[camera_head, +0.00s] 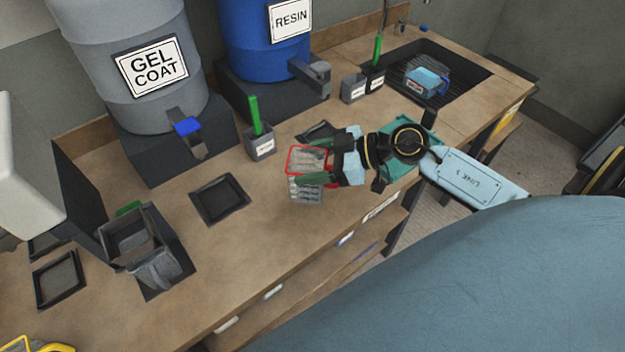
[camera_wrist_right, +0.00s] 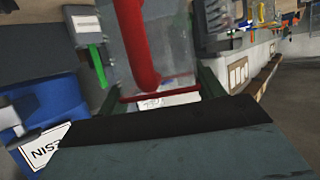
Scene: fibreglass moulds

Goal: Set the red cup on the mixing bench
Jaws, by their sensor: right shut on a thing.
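The red cup (camera_head: 306,191) is a clear, marked vessel with a red rim and red handle. My right gripper (camera_head: 312,162) is shut on it, with green fingers on either side. The cup is upright or nearly so over the front part of the wooden bench (camera_head: 240,232); I cannot tell whether its base touches the top. In the right wrist view the cup (camera_wrist_right: 178,55) fills the space between the fingers, its red handle toward the camera. My left gripper is not in view.
Grey gel coat (camera_head: 150,95) and blue resin (camera_head: 262,45) drums stand behind on dark blocks. A small grey pot (camera_head: 261,147) with a green stick is left of the cup. A black square tray (camera_head: 220,199) and grey containers (camera_head: 150,248) lie further left. A sink (camera_head: 465,75) is at right.

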